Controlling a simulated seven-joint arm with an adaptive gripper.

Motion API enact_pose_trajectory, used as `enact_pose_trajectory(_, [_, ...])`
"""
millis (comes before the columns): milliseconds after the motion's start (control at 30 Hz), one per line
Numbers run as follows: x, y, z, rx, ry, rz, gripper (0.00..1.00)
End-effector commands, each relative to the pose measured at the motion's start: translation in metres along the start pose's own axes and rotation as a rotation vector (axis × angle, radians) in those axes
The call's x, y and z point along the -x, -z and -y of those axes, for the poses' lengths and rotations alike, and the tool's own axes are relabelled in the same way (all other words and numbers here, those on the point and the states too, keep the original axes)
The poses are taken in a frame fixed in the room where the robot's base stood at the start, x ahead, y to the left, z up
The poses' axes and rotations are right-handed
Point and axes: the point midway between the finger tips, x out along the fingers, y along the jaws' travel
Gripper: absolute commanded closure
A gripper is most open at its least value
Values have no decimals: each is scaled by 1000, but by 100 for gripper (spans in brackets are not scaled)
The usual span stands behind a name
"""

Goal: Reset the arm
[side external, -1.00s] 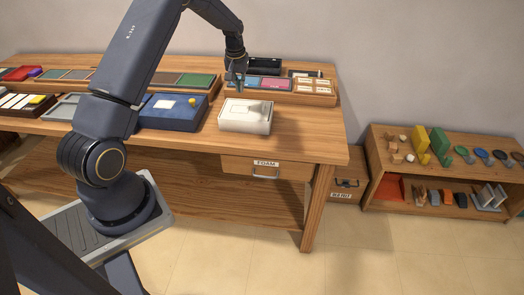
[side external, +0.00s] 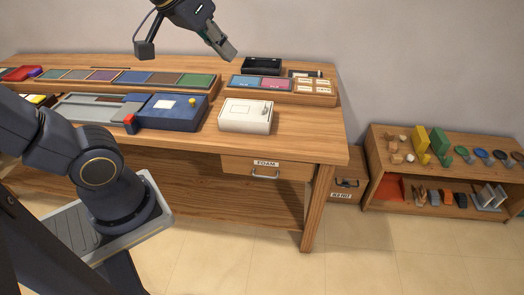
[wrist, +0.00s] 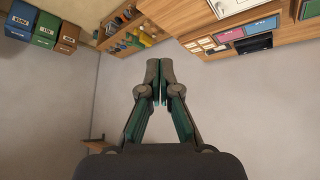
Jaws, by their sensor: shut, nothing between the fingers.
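My gripper (side external: 229,50) is raised in the air above the back of the wooden workbench, in front of the grey wall. In the wrist view my gripper (wrist: 160,100) has its two fingertips together, with nothing between them. It touches nothing. My arm is bent back at the left, and its upper part runs out of the top of the side view.
The workbench (side external: 290,142) holds a white box (side external: 246,116), a blue box (side external: 172,112) with a yellow knob, a black box (side external: 262,66) and trays of coloured panels (side external: 130,77). A low shelf (side external: 445,168) with blocks stands right. The space around my gripper is clear.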

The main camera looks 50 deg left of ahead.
Motion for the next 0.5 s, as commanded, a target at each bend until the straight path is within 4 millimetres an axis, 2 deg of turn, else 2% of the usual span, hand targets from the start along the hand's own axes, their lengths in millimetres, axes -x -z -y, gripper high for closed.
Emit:
enact_pose_trajectory(33, [2, -25, -3, -33, -10, 7, 100])
enact_pose_trajectory(100, [-2, -58, -2, -71, -15, 40, 100])
enact_pose_trajectory(200, [-14, -86, 1, -97, -9, 105, 100])
enact_pose_trajectory(300, [-18, -96, 2, -118, -8, 137, 100])
enact_pose_trajectory(500, [-17, -95, 2, -129, -8, 136, 100])
